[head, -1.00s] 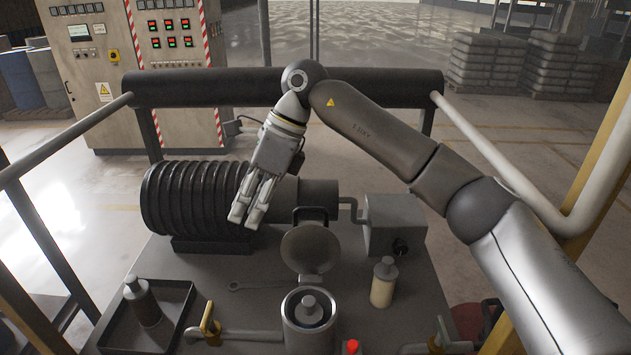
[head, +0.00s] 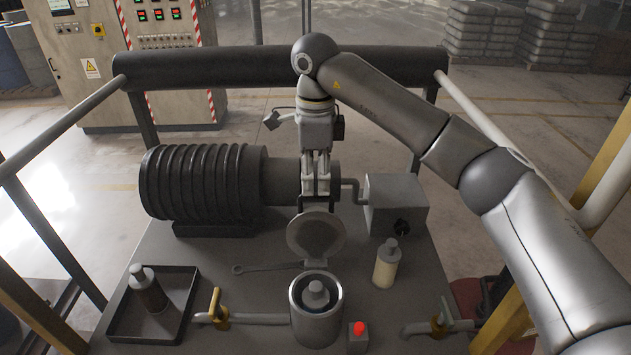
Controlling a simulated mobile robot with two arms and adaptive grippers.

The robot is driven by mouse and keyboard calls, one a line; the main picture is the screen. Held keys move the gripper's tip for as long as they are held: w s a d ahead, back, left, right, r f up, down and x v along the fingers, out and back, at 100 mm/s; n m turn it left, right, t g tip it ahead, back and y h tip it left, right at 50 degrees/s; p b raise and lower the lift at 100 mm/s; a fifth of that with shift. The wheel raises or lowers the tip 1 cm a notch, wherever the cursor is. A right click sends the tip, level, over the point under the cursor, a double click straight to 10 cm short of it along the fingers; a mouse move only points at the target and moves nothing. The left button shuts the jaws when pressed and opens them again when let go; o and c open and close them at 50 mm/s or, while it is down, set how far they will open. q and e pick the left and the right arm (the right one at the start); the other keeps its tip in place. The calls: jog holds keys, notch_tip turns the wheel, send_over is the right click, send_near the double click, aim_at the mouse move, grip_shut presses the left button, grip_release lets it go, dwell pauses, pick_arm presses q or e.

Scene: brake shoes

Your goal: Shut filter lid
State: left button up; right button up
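The filter housing (head: 298,320) is a grey metal cylinder at the front middle of the table, with a light filter (head: 315,292) showing inside its open top. The round filter lid (head: 316,236) stands raised behind the housing, its disc facing me, with a dark handle bracket at its top edge. My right gripper (head: 316,190) points down at the top edge of the lid, by the bracket. Its fingers look close together, but I cannot tell whether they touch or hold the bracket. My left gripper is out of view.
A ribbed motor (head: 200,185) stands behind left and a grey box (head: 397,203) right. A cream bottle (head: 386,264) stands right of the lid. A tray (head: 190,315) holds a dark bottle (head: 147,289). A wrench (head: 265,268), yellow-handled valve (head: 215,308) and red button (head: 359,328) surround the housing.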

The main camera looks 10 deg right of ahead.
jog(key=shift+f+p, duration=0.3)
jog(key=shift+f, duration=1.05)
grip_shut()
